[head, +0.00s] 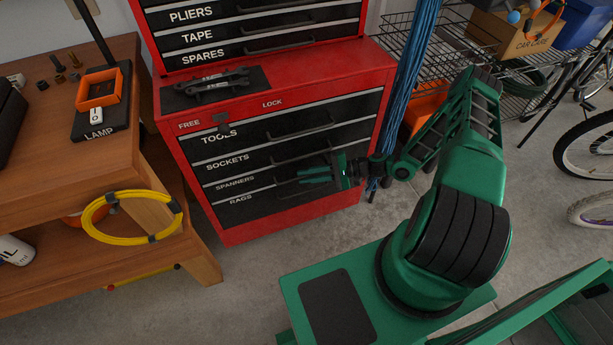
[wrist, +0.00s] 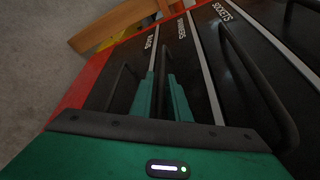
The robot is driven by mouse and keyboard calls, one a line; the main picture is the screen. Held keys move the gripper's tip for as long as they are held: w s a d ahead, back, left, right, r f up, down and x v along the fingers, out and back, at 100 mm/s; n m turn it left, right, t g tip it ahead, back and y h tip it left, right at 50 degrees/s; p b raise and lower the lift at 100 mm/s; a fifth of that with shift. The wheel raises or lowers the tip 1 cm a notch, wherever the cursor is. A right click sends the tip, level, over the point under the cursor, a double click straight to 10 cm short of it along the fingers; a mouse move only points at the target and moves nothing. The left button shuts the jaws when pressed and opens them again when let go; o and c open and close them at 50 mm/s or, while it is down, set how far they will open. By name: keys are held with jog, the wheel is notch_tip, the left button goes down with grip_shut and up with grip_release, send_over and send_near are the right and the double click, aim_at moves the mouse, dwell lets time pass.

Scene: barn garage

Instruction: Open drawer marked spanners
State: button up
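The red tool chest (head: 229,239) has black drawers, all apparently shut. The drawer marked spanners (head: 225,193) is third down in the lower section, between the sockets drawer (head: 240,165) and the rags drawer (head: 262,203). My gripper (head: 302,176) is at the front of the spanners drawer. In the wrist view, its two green fingers (wrist: 161,88) are apart, one on each side of the dark spanners handle (wrist: 160,64). I cannot tell whether they touch it. A dark slider (head: 221,119) sits between the words FREE and LOCK, nearer FREE.
A wooden workbench (head: 150,120) stands left, with a yellow cable coil (head: 130,238) at its front. A blue hanging cable bundle (head: 412,75) is close to my wrist at the chest's right. Two spanners (head: 212,86) lie on the chest ledge. Bare floor (head: 245,270) lies before the chest.

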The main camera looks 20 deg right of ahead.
grip_shut()
jog(key=shift+s, duration=0.15)
dwell(1.2)
